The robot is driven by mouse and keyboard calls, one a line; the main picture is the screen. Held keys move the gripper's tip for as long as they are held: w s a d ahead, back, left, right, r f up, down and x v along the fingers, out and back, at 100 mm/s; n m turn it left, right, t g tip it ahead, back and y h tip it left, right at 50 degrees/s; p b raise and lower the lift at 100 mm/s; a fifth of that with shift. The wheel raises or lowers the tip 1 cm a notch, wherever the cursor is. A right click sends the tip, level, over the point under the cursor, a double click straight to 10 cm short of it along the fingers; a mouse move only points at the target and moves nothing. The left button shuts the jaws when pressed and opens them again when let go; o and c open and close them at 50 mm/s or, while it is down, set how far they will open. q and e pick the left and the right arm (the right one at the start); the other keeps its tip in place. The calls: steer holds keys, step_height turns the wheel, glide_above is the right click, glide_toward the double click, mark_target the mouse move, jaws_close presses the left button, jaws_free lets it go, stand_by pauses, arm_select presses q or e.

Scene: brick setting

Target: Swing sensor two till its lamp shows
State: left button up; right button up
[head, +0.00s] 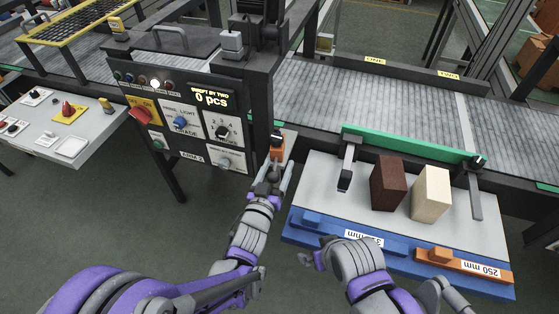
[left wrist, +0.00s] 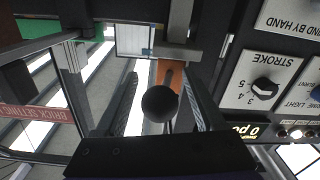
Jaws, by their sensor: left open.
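An orange sensor piece (head: 277,151) with a dark top sits on the conveyor's near side, right of the control panel. My left gripper (head: 272,172) is at it, fingers open. In the left wrist view a black ball knob (left wrist: 160,103) is between the two open fingers (left wrist: 162,80), with the orange piece (left wrist: 170,72) behind it; I see no grip on it. No number shows on this piece. The panel's lamp row has one bright white lamp (head: 155,84); the others look dim. The display (head: 212,99) reads "SWEPT BY TWO 0 pcs". My right gripper (head: 312,260) is low; its fingers are unclear.
The control panel (head: 150,131) with knobs stands just left of my left gripper. A pale table (head: 328,175) on the right holds a dark brown block (head: 389,183), a cream block (head: 430,193) and blue and orange gauges. A green rail (head: 410,147) borders the grey conveyor (head: 350,98).

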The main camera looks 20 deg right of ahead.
arm_select(q)
steer(key=shift+s, duration=0.1)
steer(key=shift+c, duration=0.2)
jaws_close()
stand_by(1.2)
